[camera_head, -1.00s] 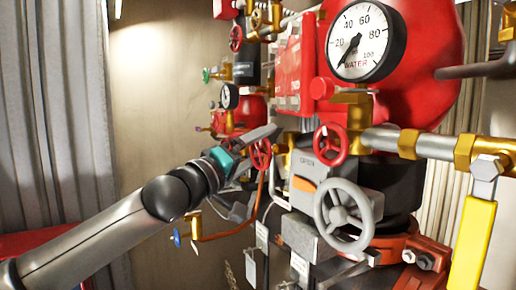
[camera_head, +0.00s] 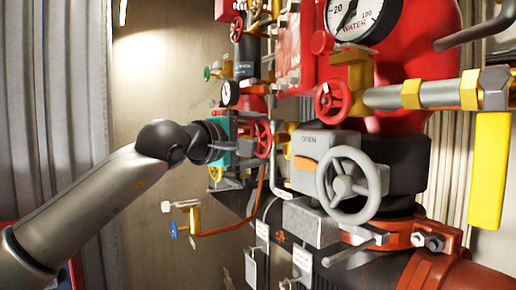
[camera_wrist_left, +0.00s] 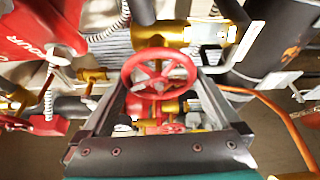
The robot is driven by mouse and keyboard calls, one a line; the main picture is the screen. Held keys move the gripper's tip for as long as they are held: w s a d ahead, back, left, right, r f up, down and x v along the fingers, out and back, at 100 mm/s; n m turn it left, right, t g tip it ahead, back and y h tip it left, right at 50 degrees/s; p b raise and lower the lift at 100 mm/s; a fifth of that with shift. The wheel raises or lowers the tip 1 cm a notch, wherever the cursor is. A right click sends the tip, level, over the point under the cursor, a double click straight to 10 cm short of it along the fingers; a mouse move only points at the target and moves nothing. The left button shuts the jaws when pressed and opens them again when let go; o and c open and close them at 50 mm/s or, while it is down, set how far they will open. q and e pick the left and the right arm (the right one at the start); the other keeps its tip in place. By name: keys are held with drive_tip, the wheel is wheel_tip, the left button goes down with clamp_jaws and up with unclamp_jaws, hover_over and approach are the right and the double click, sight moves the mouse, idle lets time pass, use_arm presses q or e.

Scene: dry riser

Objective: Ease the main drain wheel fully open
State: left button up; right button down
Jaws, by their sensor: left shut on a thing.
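A small red spoked handwheel (camera_head: 264,139), which I take to be the main drain wheel, sits on a brass valve at the middle of the head view. It also shows face-on in the left wrist view (camera_wrist_left: 160,84). My left gripper (camera_head: 250,141) reaches it from the left, roughly level with it. In the left wrist view my left gripper's fingers (camera_wrist_left: 163,80) stand on either side of the wheel, shut on its rim. The exact contact points are hard to see. No label naming the wheel is readable. My right gripper is out of view.
A large grey handwheel (camera_head: 351,186) and another red handwheel (camera_head: 333,100) stand to the right. A blue-handled valve (camera_head: 174,230) on a copper pipe hangs below my left arm. A gauge (camera_head: 354,15) is above. Free room lies left, before the wall.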

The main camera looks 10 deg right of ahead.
use_arm(q)
drive_tip(key=shift+f+n+g+y, duration=0.1)
drive_tip(key=shift+n+g+y, duration=0.2)
drive_tip(key=shift+n, duration=0.5)
drive_tip(key=shift+n+g, duration=0.4)
drive_tip(key=shift+n, duration=0.4)
drive_tip(key=n, duration=0.1)
drive_tip(key=n+g+p, duration=0.1)
drive_tip(key=shift+s+f+n+g+y+p, duration=0.1)
drive_tip(key=shift+f+n+g+y+p, duration=0.05)
drive_tip(key=shift+n+g+y+p, duration=0.2)
drive_tip(key=n+g+p, duration=0.1)
drive_tip(key=n+p, duration=0.1)
drive_tip(key=n+g+p, duration=0.1)
drive_tip(key=n, duration=0.1)
drive_tip(key=shift+s+d+f+p, duration=0.1)
drive_tip(key=shift+s+d+p, duration=0.1)
drive_tip(key=shift+p, duration=0.15)
drive_tip(key=shift+s+f+n+g+p, duration=0.1)
drive_tip(key=shift+n+g+p, duration=0.5)
drive_tip(key=shift+n+p, duration=0.25)
drive_tip(key=shift+s+f+n+g+p, duration=0.1)
drive_tip(key=shift+n+g+p, duration=0.5)
drive_tip(key=shift+p, duration=0.3)
drive_tip(key=o, duration=0.9)
drive_tip(key=shift+o, duration=0.2)
